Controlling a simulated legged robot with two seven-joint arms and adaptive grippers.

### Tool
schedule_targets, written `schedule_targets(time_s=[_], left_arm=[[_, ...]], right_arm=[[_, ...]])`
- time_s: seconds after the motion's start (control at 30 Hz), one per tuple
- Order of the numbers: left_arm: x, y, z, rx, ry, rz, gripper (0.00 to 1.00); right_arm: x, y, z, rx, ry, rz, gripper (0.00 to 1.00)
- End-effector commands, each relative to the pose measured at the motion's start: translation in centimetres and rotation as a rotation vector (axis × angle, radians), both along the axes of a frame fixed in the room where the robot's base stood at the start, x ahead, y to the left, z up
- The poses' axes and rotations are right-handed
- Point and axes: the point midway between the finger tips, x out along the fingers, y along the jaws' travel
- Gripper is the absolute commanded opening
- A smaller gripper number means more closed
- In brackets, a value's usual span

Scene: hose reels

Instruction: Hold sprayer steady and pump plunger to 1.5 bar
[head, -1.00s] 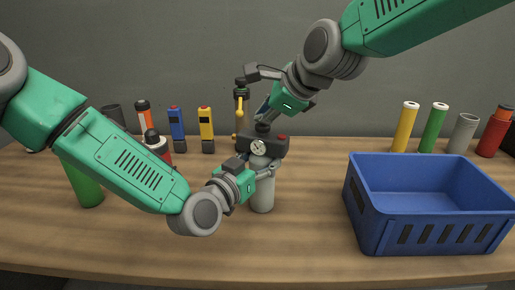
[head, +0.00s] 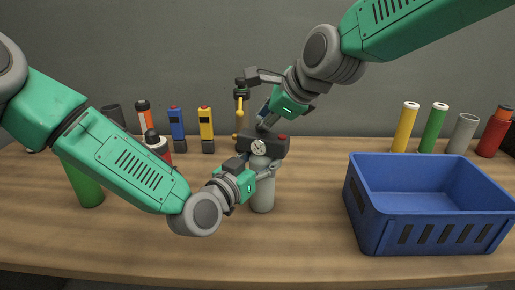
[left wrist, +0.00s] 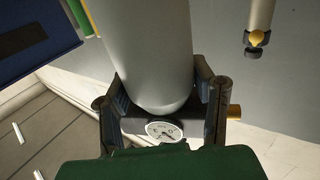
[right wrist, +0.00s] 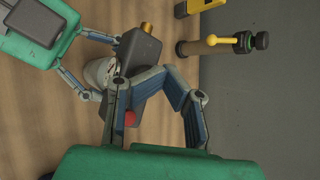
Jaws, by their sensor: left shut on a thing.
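The sprayer stands upright on the table, with a pale grey body (head: 262,196) and a dark head (head: 275,142) bearing a round gauge (head: 258,147) and a red button. The gauge also shows in the left wrist view (left wrist: 163,131), too small to read. My left gripper (head: 262,170) is shut around the body just below the head. My right gripper (head: 264,124) is over the top of the head, fingers pointing down; it also shows in the right wrist view (right wrist: 136,88). The plunger is hidden at its fingertips, and whether these grip anything is unclear.
A blue crate (head: 430,238) stands at the right. Yellow, green, grey and red cylinders stand behind it. A bottle with a yellow lever (head: 240,108), blue and yellow devices and other cylinders stand behind and to the left. The table front is clear.

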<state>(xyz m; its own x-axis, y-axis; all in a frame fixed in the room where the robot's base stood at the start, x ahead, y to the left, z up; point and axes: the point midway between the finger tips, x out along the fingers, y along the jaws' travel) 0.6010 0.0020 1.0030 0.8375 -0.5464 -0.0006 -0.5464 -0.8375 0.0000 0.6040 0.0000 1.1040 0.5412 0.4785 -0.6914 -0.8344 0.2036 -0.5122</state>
Motion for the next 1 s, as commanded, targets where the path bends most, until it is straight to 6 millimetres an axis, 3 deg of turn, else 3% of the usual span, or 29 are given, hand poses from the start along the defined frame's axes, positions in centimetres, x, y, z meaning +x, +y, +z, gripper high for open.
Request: schedule_targets(time_s=[0.03, 1.0], left_arm=[[0.1, 0.2, 0.0, -0.004, 0.001, 0.005, 0.06], [0.2, 0.2, 0.1, -0.005, -0.002, 0.006, 0.06]], right_arm=[[-0.3, -0.3, -0.9, -0.010, 0.018, 0.000, 0.00], [-0.3, -0.4, -2.0, -0.012, 0.020, 0.000, 0.00]])
